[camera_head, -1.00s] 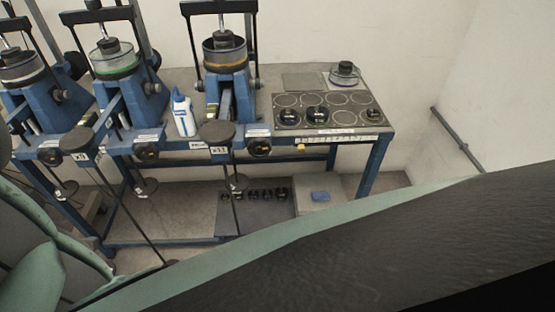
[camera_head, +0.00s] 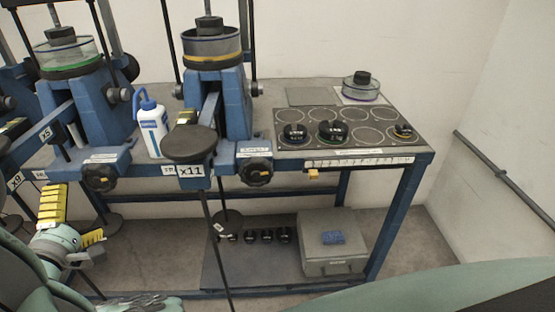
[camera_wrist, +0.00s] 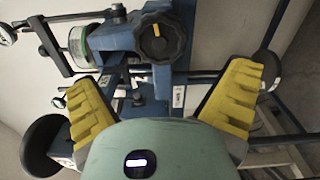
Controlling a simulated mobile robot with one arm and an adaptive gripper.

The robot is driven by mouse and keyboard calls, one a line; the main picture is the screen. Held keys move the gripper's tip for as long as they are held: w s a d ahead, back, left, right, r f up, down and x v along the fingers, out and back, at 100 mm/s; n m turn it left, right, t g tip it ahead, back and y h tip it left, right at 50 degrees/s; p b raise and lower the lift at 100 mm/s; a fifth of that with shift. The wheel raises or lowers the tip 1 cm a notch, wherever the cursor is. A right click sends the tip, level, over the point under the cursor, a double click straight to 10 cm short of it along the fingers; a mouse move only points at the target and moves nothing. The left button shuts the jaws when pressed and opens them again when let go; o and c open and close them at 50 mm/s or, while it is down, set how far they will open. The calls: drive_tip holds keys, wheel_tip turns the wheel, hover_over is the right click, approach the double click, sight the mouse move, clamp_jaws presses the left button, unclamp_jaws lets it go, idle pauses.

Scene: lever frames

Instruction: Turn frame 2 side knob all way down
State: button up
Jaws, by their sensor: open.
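Blue lever frames stand on the bench: one at the centre (camera_head: 226,100), one to its left (camera_head: 97,110), and part of another at the left edge. I cannot read which is frame 2. The left frame has a black front knob (camera_head: 101,177) and a small dark side knob (camera_head: 112,95). The centre frame has a front knob (camera_head: 257,171) and a side knob (camera_head: 257,88). My gripper (camera_head: 72,222), with yellow ridged fingers, is open and empty at lower left, below bench level. In the wrist view, a black knob with an orange mark (camera_wrist: 160,37) lies beyond the open fingers (camera_wrist: 164,80).
A white-and-blue bottle (camera_head: 152,130) stands between the frames. A dark plate with discs (camera_head: 350,125) lies at right. A grey box (camera_head: 333,262) stands below.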

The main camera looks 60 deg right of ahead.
sight(97, 181)
drive_tip(key=p+x, duration=0.1)
drive_tip(key=x, duration=0.7)
drive_tip(key=shift+d, duration=0.45)
drive_tip(key=shift+a, duration=0.2)
drive_tip(key=c, duration=0.4)
drive_tip(key=shift+w, duration=0.1)
drive_tip(key=c, duration=0.8)
drive_tip(key=shift+r+p, duration=0.1)
drive_tip(key=shift+p, duration=0.2)
drive_tip(key=shift+c, duration=0.2)
